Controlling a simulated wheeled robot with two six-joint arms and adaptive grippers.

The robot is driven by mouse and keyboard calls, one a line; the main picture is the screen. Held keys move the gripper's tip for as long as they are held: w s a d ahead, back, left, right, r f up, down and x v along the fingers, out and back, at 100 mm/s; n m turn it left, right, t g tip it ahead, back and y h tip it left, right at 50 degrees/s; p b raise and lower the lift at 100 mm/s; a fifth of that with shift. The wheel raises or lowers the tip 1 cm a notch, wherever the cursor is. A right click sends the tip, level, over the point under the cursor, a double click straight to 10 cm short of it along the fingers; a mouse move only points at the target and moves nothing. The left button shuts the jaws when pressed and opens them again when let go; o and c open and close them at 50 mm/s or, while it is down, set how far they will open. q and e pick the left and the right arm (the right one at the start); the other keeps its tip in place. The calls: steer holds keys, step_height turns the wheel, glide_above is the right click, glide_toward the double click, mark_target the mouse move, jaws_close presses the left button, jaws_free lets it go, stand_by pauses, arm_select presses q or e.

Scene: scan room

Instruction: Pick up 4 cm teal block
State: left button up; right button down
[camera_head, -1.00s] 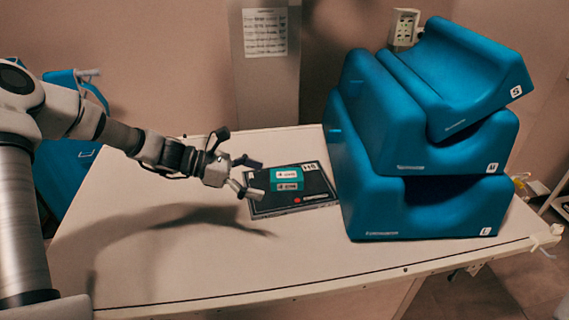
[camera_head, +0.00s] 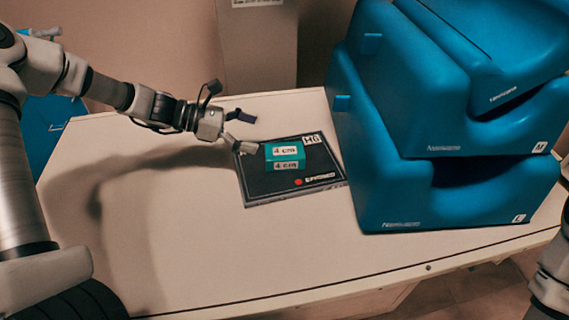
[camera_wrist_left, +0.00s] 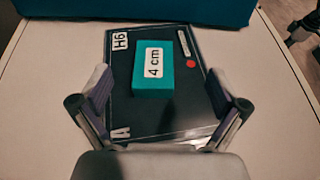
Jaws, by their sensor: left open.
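The teal block (camera_head: 285,152), labelled "4 cm", lies on a dark flat panel (camera_head: 258,186) marked "H6" on the table. My left gripper (camera_head: 243,132) is open and empty, just left of the block and apart from it. In the left wrist view the block (camera_wrist_left: 153,83) sits ahead of the gap between the open fingers (camera_wrist_left: 168,103), a little left of its middle. Part of my right arm shows at the right edge of the head view; its gripper is not in view.
Large blue stacked cushions (camera_head: 385,190) stand right of the panel and rise high. The pale table (camera_head: 210,250) is clear in front and at left. A wall post (camera_head: 258,50) stands behind the table.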

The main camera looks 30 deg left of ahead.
arm_select(q)
steer(key=b, duration=0.4)
glide_toward(282, 155)
steer(key=w+f, duration=0.1)
steer(key=w+d+f, duration=0.1)
steer(key=shift+w+d+f, duration=0.1)
steer(key=shift+w+f, duration=0.15)
steer(key=shift+w, duration=0.1)
steer(key=shift+w+d+f, duration=0.1)
steer(key=shift+d+f, duration=0.05)
steer(key=shift+d, duration=0.15)
steer(key=b+x, duration=0.1)
steer(key=x, duration=0.5)
steer(key=shift+d+f, duration=0.1)
steer(key=shift+f, duration=0.05)
steer(key=shift+w+d, duration=0.25)
steer(key=shift+d, duration=0.05)
steer(key=shift+s+a, duration=0.1)
steer(key=c, duration=1.4)
arm_select(e)
step_height(282, 155, down, 6)
steer(key=shift+w+f, duration=0.25)
